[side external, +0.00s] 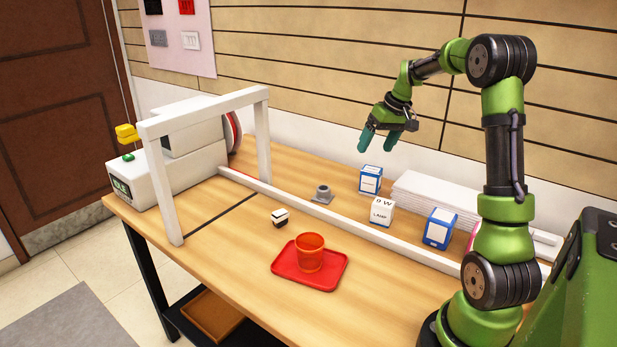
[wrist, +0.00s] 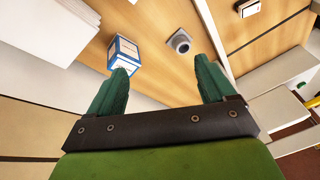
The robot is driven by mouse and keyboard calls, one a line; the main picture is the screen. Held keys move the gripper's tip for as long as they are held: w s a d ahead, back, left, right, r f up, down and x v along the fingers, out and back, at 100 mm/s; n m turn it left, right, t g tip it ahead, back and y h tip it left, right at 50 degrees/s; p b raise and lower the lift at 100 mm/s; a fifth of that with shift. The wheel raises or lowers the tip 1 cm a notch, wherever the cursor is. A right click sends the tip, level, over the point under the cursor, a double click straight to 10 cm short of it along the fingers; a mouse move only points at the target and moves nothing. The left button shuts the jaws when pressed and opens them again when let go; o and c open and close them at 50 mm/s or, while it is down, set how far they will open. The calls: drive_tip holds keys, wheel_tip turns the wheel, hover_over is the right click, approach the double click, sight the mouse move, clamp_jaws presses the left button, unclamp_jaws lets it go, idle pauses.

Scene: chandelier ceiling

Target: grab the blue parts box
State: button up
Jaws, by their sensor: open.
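Two blue-and-white boxes stand on the wooden table in the side view. One box (side external: 370,180) is at the back, below my gripper; the other box (side external: 439,229) is nearer my arm's base. I cannot tell which is the parts box. My gripper (side external: 379,141) is open and empty, with its teal fingers pointing down, well above the back box. In the wrist view my gripper (wrist: 163,70) shows both fingers apart. One blue-and-white box (wrist: 124,52) shows just beyond the left fingertip, which slightly overlaps its lower edge, not between the fingers.
A white lamp box (side external: 381,211) stands between the two boxes. A white stack (side external: 436,193) lies behind them. A grey round fitting (side external: 323,193) is to the left.

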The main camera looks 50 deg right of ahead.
sight(372, 169)
drive_tip(key=d+n, duration=0.8)
drive_tip(key=d, duration=0.3)
drive_tip(key=shift+t, duration=0.4)
drive_tip(key=x, duration=1.2)
drive_tip(key=shift+s+a, duration=0.1)
drive_tip(key=shift+a, duration=0.1)
drive_tip(key=shift+s+x, duration=0.15)
drive_tip(key=shift+x, duration=1.2)
drive_tip(key=shift+s+x, duration=0.15)
drive_tip(key=shift+x, duration=1.2)
drive_tip(key=shift+a+f, duration=0.1)
drive_tip(key=shift+f, duration=0.05)
drive_tip(key=shift+c, duration=0.2)
drive_tip(key=c, duration=1)
drive_tip(key=shift+c, duration=0.2)
